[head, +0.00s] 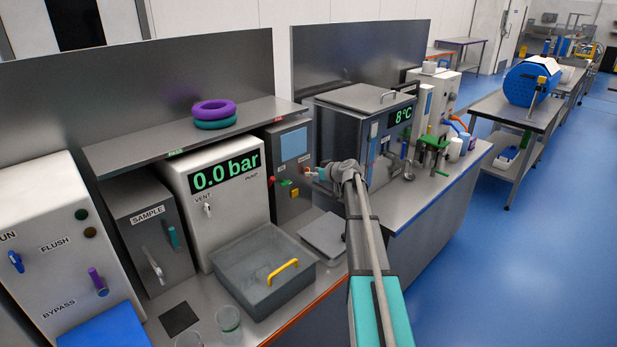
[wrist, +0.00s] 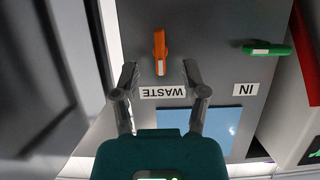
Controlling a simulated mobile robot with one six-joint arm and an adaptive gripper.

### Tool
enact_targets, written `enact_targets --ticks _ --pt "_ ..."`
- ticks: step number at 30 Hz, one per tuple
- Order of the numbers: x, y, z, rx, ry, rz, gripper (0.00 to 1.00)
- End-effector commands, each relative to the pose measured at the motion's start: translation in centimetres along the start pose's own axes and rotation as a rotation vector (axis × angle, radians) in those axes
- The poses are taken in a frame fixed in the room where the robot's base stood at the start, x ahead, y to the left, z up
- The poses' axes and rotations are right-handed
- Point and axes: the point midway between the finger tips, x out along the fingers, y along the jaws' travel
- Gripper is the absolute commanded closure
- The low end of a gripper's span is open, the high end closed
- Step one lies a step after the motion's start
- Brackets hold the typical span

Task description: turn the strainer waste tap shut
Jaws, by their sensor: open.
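The waste tap is an orange lever (wrist: 159,45) with a white tip, on a grey panel (wrist: 215,40) above the upside-down WASTE label (wrist: 163,92) in the wrist view. The lever stands upright in that picture. My gripper (wrist: 159,72) is open, with one fingertip on each side of the lever's white tip; I see no contact and cannot tell the depth gap. In the head view my gripper (head: 313,172) is at the front of the grey strainer cabinet (head: 291,205), and its tip partly hides the waste tap.
A green lever (wrist: 268,49) by the IN label lies sideways near the waste tap. The cabinet has a light blue panel (head: 293,145). A white unit (head: 230,210) reading 0.0 bar stands to its left. A grey tub (head: 240,285) with a yellow handle sits in front.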

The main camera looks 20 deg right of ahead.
Motion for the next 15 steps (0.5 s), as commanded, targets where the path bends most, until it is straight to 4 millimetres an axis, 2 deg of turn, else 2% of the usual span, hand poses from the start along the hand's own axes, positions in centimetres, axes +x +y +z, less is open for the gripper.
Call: enact_targets --ticks 1,6,15 --pt "0.9 0.1 0.2 -0.001 0.0 -0.001 0.43" --pt "2.4 0.0 0.1 -0.001 -0.001 -0.002 0.43" --pt "3.0 -0.1 0.0 0.0 0.0 -0.001 0.43"
